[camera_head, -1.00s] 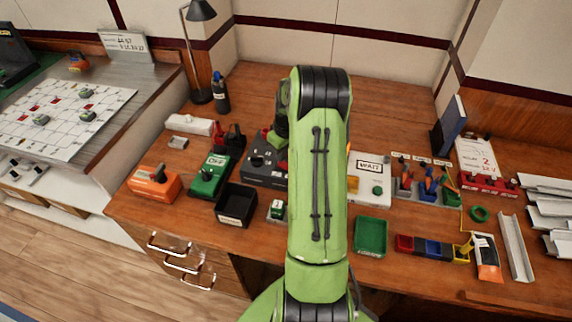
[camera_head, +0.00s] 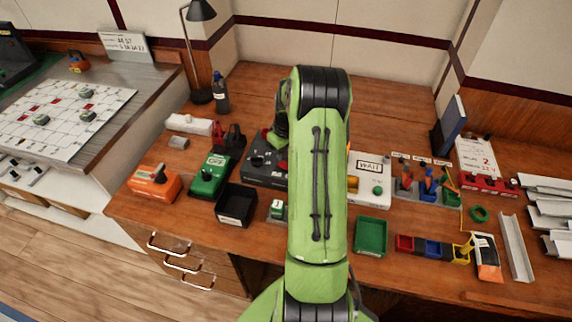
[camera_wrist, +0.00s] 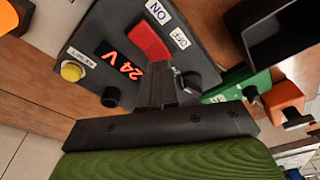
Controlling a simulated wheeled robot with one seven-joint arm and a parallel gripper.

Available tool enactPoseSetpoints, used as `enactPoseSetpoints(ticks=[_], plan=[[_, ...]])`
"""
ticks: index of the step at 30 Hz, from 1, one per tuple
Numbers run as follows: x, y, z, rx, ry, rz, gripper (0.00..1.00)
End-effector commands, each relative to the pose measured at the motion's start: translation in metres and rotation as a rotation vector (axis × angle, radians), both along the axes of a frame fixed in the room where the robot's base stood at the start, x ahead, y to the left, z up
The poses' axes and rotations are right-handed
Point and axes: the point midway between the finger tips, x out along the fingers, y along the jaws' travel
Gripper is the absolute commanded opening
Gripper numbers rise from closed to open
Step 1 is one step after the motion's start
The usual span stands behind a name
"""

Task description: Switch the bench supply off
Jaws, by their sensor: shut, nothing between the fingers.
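The bench supply (camera_head: 262,165) is a dark box left of my arm in the head view, partly hidden by it. In the wrist view its dark panel (camera_wrist: 215,72) carries a red rocker switch (camera_wrist: 149,42) beside the ON and OFF labels. A lit display (camera_wrist: 118,60) reads 24 V in red. A yellow button (camera_wrist: 72,70) and a black knob (camera_wrist: 111,97) are also on the panel. My gripper (camera_wrist: 160,72) is shut and empty, with its fingertips at the near end of the rocker. I cannot tell whether they touch it or which way the rocker is tipped.
A green box (camera_head: 208,174) labelled OFF and an orange box (camera_head: 154,182) stand to the left. A black bin (camera_head: 236,205) is in front. A white board (camera_head: 371,178) and a green tray (camera_head: 370,236) lie to the right.

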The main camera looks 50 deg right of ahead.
Motion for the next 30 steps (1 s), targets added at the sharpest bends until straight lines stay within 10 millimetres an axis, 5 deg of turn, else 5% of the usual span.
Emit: enactPoseSetpoints(ticks=[30], plan=[[0.000,0.000,-0.014,0.001,0.000,0.000,0.00]])
